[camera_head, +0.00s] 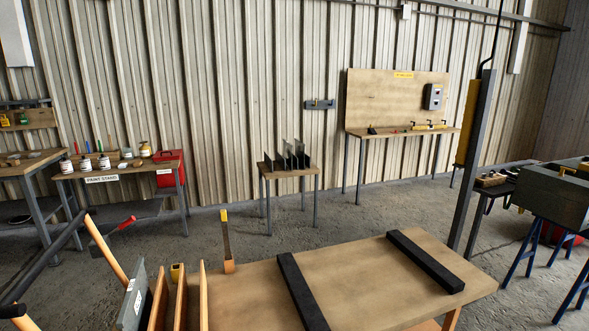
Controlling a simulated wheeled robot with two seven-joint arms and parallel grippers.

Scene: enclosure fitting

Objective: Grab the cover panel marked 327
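A grey panel (133,298) with a small white label stands on edge at the lower left, beside upright wooden dividers (180,303). Its label is too small to read. Several thin dark and grey panels (291,153) stand upright in a rack on a small wooden table (290,171) near the back wall. No number can be read on any of them, so I cannot tell which is marked 327. Neither of my grippers shows in this view.
A wooden workbench (370,284) with two black bars fills the front. A paint stand (115,171) with jars and a red box (169,168) is at left. Open floor surrounds the small table.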

